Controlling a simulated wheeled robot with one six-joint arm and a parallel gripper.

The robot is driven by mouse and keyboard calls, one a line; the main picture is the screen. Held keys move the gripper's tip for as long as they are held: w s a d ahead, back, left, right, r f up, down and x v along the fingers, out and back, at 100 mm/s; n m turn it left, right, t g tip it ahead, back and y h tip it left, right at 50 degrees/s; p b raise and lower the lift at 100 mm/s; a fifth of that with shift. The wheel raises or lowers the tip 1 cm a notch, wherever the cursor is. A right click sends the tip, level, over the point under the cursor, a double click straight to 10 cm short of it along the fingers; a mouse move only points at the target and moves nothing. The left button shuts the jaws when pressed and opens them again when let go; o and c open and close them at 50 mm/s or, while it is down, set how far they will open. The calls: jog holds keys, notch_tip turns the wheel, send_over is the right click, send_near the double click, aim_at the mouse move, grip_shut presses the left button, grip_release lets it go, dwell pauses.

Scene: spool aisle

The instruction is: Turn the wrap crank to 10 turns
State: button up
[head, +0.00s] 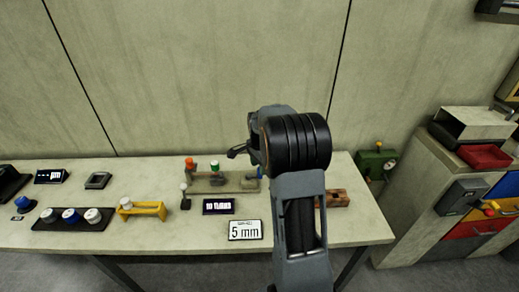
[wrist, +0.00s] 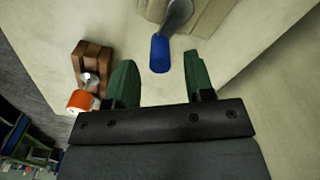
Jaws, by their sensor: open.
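A crank with a blue handle (wrist: 160,54) on a grey arm (wrist: 178,14) shows at the top of the wrist view. My gripper (wrist: 160,62) is open, with its green fingers on either side of the handle's lower end and gaps on both sides. In the head view the blue handle (head: 260,172) shows only in part beside my arm, at the right end of a low fixture board (head: 232,186). My fingers are hidden there. A dark display (head: 218,206) in front of the board appears to read "10 TURNS".
A wooden block (wrist: 93,60) with an orange knob (wrist: 80,101) stands left of my fingers in the wrist view. A "5 mm" sign (head: 245,230), a yellow bracket (head: 143,209) and a tray of knobs (head: 72,218) share the table. A cabinet (head: 455,205) stands at right.

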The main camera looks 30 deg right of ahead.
notch_tip(320, 180, up, 11)
dwell(0.4)
dwell(0.4)
jog(key=s+a+f+n+t, duration=0.2)
jog(key=s+a+n+t, duration=0.1)
jog(key=s+a+n, duration=1.4)
jog(key=shift+s+a+f+n+t, duration=0.3)
jog(key=shift+s+a+n, duration=0.15)
jog(key=shift+s, duration=0.35)
jog(key=shift+r, duration=0.1)
